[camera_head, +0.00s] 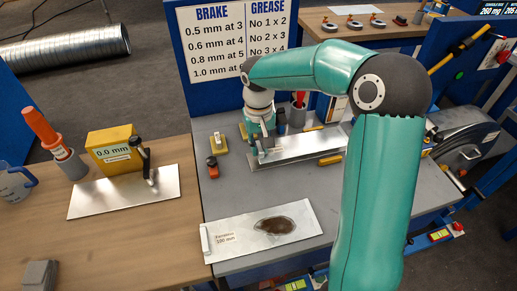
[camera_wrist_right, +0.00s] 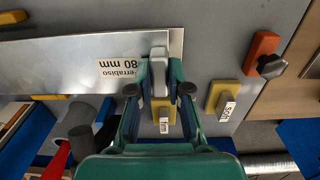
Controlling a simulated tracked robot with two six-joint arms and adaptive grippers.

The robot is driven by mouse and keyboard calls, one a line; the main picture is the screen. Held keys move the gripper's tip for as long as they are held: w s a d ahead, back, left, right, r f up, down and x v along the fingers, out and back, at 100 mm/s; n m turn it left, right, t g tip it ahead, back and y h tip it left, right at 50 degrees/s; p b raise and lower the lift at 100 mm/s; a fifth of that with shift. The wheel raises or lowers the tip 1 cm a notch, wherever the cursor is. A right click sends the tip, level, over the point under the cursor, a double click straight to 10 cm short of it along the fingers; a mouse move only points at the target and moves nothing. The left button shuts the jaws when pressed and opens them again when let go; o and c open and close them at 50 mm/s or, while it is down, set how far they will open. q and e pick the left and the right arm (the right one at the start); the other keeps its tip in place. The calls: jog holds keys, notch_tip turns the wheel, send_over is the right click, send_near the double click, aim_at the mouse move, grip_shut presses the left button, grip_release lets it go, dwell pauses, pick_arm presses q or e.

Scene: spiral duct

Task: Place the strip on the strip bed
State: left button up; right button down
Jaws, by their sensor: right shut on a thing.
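My right gripper (camera_head: 262,152) is shut on the near-left end of a shiny metal strip (camera_head: 305,147) over the grey bench. In the right wrist view, the fingers (camera_wrist_right: 159,88) close on a pale grey block at the end of the strip (camera_wrist_right: 60,68), whose label reads 80 mm. A second flat edge shows along the strip; I cannot tell whether it is the strip bed, or whether the strip touches it. Another strip (camera_head: 238,228), labelled 100 mm, lies at the bench front with a dark patch (camera_head: 274,225). My left gripper is not in view.
Yellow blocks (camera_head: 218,142) and a red knobbed piece (camera_head: 212,167) stand left of the gripper. A dark cup (camera_head: 298,113) with red-handled tools is behind. A wooden table (camera_head: 120,235) at left holds a metal sheet (camera_head: 105,195) and a yellow 0.0 mm block (camera_head: 112,147).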

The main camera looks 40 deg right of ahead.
jog(key=shift+w+d+f+p, duration=0.1)
jog(key=shift+w+f+p, duration=0.05)
jog(key=shift+f, duration=0.75)
jog(key=shift+w+d+f+p, duration=0.1)
jog(key=shift+w+f+p, duration=0.05)
jog(key=shift+f, duration=0.75)
jog(key=c, duration=1.1)
grip_release()
jog(key=shift+r, duration=0.15)
notch_tip(320, 180, up, 12)
jog(key=shift+a+f, duration=0.1)
